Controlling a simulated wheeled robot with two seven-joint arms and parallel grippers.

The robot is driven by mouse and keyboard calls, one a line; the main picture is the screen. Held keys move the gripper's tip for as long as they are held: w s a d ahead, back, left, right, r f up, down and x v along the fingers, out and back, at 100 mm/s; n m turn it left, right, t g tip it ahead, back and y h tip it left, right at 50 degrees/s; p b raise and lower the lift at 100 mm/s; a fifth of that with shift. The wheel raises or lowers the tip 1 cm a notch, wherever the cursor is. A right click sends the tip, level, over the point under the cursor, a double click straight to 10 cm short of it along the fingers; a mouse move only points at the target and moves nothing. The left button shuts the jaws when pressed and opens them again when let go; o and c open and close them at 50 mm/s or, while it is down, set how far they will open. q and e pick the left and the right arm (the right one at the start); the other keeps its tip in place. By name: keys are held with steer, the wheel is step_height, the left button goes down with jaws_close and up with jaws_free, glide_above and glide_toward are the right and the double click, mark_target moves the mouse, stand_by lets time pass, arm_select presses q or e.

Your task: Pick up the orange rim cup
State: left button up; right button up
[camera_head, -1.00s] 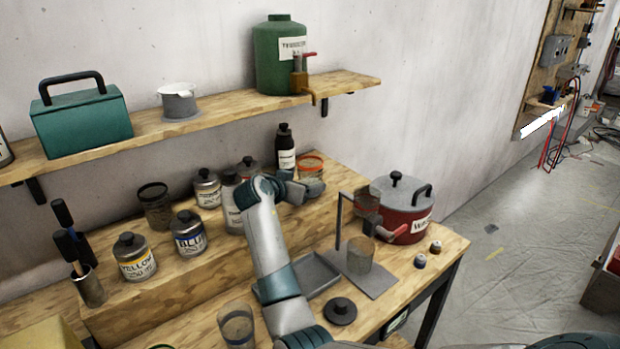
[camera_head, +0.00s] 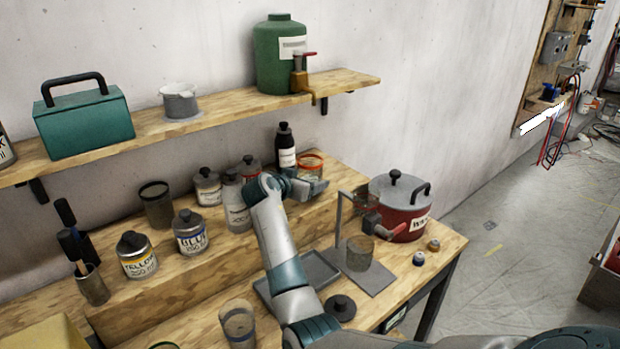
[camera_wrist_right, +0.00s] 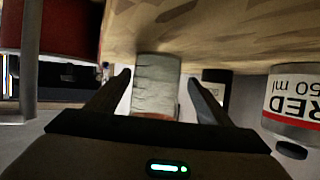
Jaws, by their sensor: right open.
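The orange rim cup (camera_head: 311,160) is a clear cup with an orange band at its top. It stands on the raised wooden step by the wall, beside a dark bottle. My right gripper (camera_head: 314,187) is in front of the cup and partly hides its lower part. The right gripper (camera_wrist_right: 158,82) is open. My left gripper is not in view.
The dark bottle (camera_head: 286,148) stands close left of the cup. A red pot (camera_head: 404,215) and a metal stand (camera_head: 375,279) are to the right. Paint jars, such as the blue one (camera_head: 190,233), stand left of my arm. A shelf (camera_head: 220,113) hangs above.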

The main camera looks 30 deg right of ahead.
mark_target(314, 176)
steer(key=shift+w+d+r+p, duration=0.1)
steer(key=shift+d+p, duration=0.2)
steer(key=shift+d, duration=0.1)
steer(key=p+x, duration=0.1)
steer(key=x, duration=0.2)
steer(key=shift+d+r+p, duration=0.1)
steer(key=shift+r+p, duration=0.1)
steer(key=shift+p, duration=0.2)
steer(key=shift+w+d+f, duration=0.15)
steer(key=shift+d+f, duration=0.25)
steer(key=shift+d, duration=0.1)
steer(key=c, duration=1.2)
